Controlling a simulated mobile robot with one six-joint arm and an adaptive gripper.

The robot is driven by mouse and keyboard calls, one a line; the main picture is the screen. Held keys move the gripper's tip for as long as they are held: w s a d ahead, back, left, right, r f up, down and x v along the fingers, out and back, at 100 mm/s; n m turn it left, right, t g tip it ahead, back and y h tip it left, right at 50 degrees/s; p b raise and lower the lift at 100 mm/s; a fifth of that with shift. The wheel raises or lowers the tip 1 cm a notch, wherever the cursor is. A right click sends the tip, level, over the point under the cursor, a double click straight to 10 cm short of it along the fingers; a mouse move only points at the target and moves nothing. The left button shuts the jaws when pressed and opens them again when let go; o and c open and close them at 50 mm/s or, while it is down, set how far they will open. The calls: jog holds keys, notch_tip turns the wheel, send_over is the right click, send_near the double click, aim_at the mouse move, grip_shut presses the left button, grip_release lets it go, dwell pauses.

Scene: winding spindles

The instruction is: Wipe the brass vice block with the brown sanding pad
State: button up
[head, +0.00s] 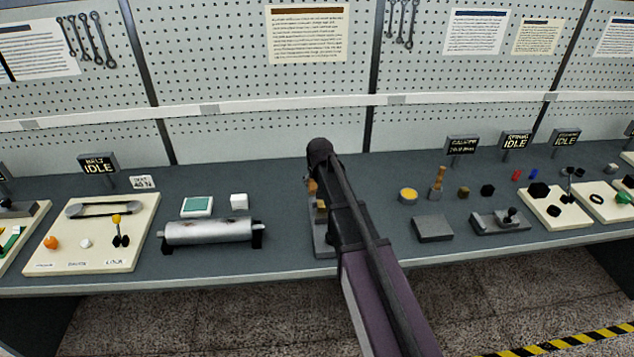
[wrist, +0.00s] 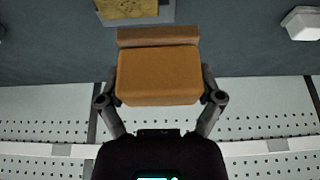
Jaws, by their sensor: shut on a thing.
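My gripper (wrist: 160,82) is shut on the brown sanding pad (wrist: 158,76), one finger at each side of it. The pad has a darker strip along its far edge. The brass vice block (wrist: 128,8) lies just past that strip in the wrist view, cut off by the top edge, with mottled darker marks on its face. In the head view my arm hides most of the block; a bit of brass (head: 320,208) and a bit of the pad (head: 311,186) show left of the arm. I cannot tell whether pad and block touch.
The block sits on a grey vice base (head: 322,245). A white cube (head: 239,201) and a metal cylinder on supports (head: 210,232) stand to its left. A grey box (head: 433,228) and a yellow-topped round (head: 408,194) stand to the right. A pegboard wall (head: 235,120) rises behind.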

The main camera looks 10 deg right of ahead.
jog(key=shift+r+p, duration=1.5)
jog(key=shift+f+b, duration=0.8)
jog(key=shift+s, duration=0.2)
